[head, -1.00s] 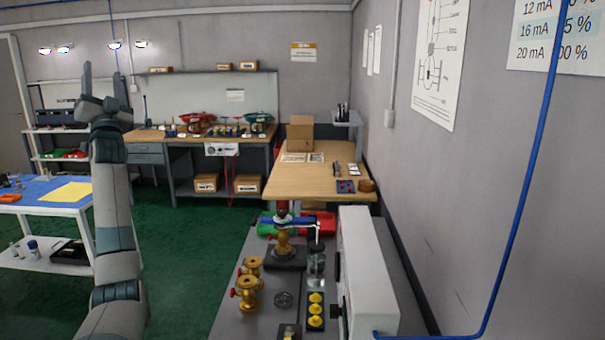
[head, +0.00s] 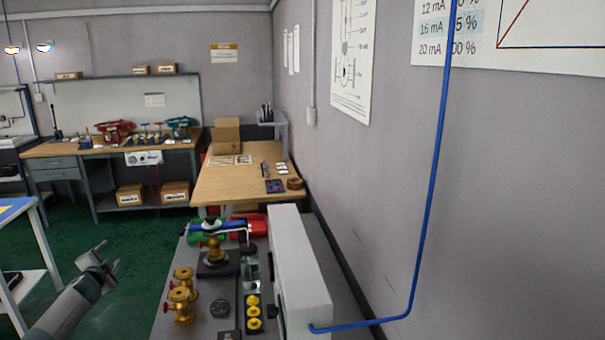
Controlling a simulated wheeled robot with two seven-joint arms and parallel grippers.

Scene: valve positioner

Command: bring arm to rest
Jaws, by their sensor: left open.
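My left gripper (head: 110,257) is low at the left, over the green floor. Its two fingers are apart with nothing between them, and the forearm comes up from the bottom left corner. The gripper is left of the grey bench (head: 192,327) and apart from it. My right gripper is not in view.
A blue tube (head: 432,180) runs up from the box. A white-framed table (head: 45,250) stands at the left edge. Green floor lies between.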

